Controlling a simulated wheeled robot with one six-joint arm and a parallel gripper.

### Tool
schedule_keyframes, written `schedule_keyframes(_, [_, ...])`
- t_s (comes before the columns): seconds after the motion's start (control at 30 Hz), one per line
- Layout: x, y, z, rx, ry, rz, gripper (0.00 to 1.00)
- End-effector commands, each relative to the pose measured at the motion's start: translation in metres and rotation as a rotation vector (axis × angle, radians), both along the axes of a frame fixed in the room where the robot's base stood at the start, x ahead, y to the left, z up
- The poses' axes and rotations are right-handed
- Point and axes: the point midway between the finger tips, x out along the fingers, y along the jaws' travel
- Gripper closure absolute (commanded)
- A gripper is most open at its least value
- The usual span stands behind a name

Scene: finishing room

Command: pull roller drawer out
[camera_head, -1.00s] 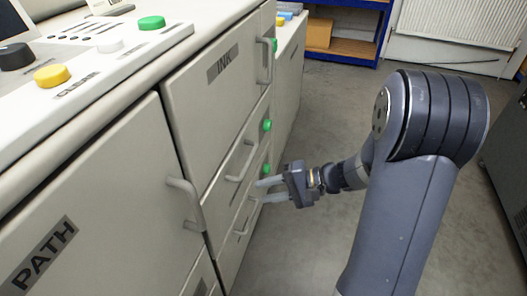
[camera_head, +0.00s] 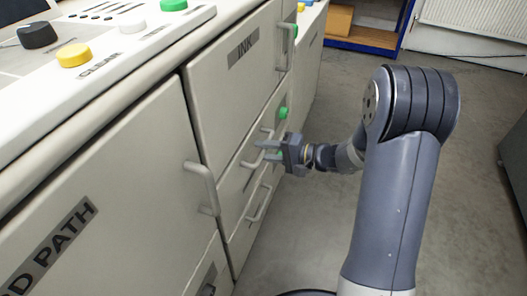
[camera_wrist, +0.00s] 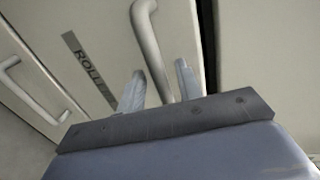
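The roller drawer (camera_wrist: 100,40) is a pale front with a grey label reading "ROLL", the rest hidden by a finger. Its bar handle (camera_wrist: 148,40) runs down between my two fingertips in the wrist view. In the head view the handle (camera_head: 250,163) is partly hidden by my gripper (camera_head: 264,151). My gripper is open, with a finger on either side of the handle in the wrist view. I cannot tell whether either finger touches it. The drawer front looks flush with the cabinet.
Another drawer handle (camera_head: 258,204) sits just below. The INK door (camera_head: 235,85) is above, and the PATH door (camera_head: 120,190) with its handle is at the left.

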Motion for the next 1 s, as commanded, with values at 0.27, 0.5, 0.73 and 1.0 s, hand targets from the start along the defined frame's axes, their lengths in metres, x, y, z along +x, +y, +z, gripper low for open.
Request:
schedule_keyframes(0.27, [0.0033,0.0091,-0.0017,0.000,0.000,0.000,0.67])
schedule_keyframes(0.5, [0.0032,0.0088,-0.0016,0.000,0.000,0.000,0.75])
schedule_keyframes(0.73, [0.0031,0.0087,-0.0017,-0.001,0.000,0.000,0.94])
schedule_keyframes(1.0, [0.0029,0.0086,-0.0019,-0.001,0.000,0.000,1.00])
